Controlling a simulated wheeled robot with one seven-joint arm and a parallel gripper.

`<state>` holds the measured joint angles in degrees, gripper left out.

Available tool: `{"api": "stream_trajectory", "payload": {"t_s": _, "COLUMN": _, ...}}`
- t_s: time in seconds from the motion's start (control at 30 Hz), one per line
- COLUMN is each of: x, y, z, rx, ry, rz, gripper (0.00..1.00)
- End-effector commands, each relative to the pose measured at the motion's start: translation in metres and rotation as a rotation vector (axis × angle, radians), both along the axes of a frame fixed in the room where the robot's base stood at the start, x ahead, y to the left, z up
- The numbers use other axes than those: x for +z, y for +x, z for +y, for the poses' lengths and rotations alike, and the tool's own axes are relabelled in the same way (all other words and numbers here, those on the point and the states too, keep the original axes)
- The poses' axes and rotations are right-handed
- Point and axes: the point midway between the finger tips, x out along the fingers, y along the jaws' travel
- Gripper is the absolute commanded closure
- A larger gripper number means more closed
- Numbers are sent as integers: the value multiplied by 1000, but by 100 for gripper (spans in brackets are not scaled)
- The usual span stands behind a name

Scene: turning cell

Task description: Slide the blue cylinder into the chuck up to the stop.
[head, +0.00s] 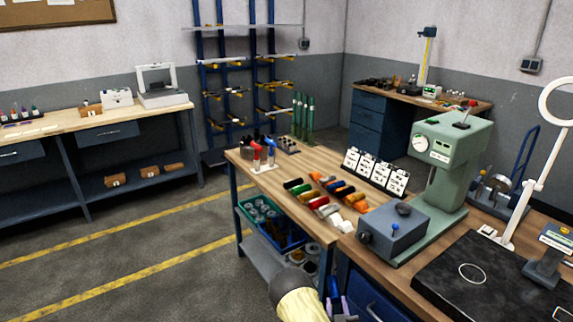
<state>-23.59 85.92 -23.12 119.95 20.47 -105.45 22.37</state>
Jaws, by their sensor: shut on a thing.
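Several coloured cylinders lie on the wooden bench; a blue cylinder (345,190) is among red, green and orange ones. I cannot tell whether it is the task's blue cylinder. A round metal part on a stand (495,190) sits at the right behind the green machine; it may be the chuck, but its opening and stop do not show. A cream and dark part of my arm shows at the bottom middle. A small blue object (333,287) and a purple one show beside my arm, unclear.
A grey box with knobs (393,232) and a green machine with a dial (447,150) stand on the bench. White cards (375,170) stand behind the cylinders. A black plate (480,275) and white ring lamp (556,102) are at right. Open floor lies left.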

Motion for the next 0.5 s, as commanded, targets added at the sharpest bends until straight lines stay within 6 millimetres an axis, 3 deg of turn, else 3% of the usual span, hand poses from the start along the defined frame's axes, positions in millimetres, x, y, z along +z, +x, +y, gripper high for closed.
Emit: {"api": "stream_trajectory", "payload": {"t_s": 0.5, "x": -1, "y": -1, "z": 1, "rx": -1, "ry": -9, "rz": 7, "gripper": 100}}
